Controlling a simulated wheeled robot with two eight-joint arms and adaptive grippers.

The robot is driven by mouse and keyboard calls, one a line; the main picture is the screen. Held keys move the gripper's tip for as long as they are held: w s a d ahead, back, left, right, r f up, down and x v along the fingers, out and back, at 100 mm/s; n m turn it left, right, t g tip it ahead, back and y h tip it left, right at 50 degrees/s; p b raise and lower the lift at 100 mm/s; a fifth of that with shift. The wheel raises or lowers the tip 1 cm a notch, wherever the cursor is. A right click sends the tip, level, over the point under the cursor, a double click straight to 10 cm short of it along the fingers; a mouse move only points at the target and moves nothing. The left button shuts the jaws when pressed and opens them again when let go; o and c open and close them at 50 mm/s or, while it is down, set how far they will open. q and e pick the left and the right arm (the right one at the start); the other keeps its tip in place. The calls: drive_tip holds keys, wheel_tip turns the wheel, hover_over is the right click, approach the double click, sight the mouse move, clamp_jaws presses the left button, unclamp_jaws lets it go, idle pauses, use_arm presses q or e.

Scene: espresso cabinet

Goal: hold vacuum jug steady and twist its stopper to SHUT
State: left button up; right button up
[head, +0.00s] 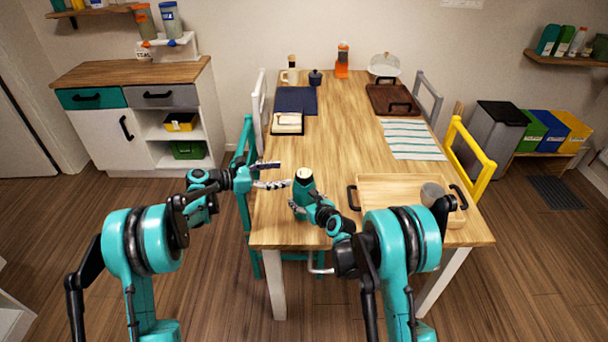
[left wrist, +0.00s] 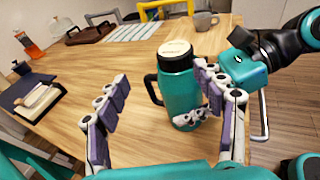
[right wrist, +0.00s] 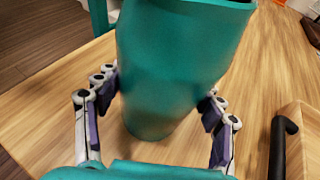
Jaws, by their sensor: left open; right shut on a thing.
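The teal vacuum jug (head: 304,185) stands upright near the front of the wooden table. In the left wrist view the jug (left wrist: 180,92) shows a black handle on its left and a pale round stopper (left wrist: 174,49) on top with dark marks too small to read. My right gripper (right wrist: 160,90) is shut around the jug's body, a finger on each side. My left gripper (head: 275,175) is open and empty, to the left of the jug at about the height of its top, apart from it. In the right wrist view the stopper is out of sight.
A wooden tray (head: 390,181) with black handles and a grey cup (head: 432,193) lies right of the jug. A striped cloth (head: 412,140), a dark board (head: 393,98) and a navy mat (head: 295,100) lie farther back. The table's middle is clear.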

sight(304, 173)
use_arm(q)
drive_tip(key=s+a+t+h, duration=0.2)
drive_tip(key=s, duration=0.2)
drive_tip(key=shift+n, duration=0.3)
drive_tip(key=x, duration=0.7)
drive_tip(key=f+x, duration=0.1)
drive_tip(key=x, duration=0.3)
drive_tip(key=shift+d, duration=0.25)
drive_tip(key=c, duration=1.2)
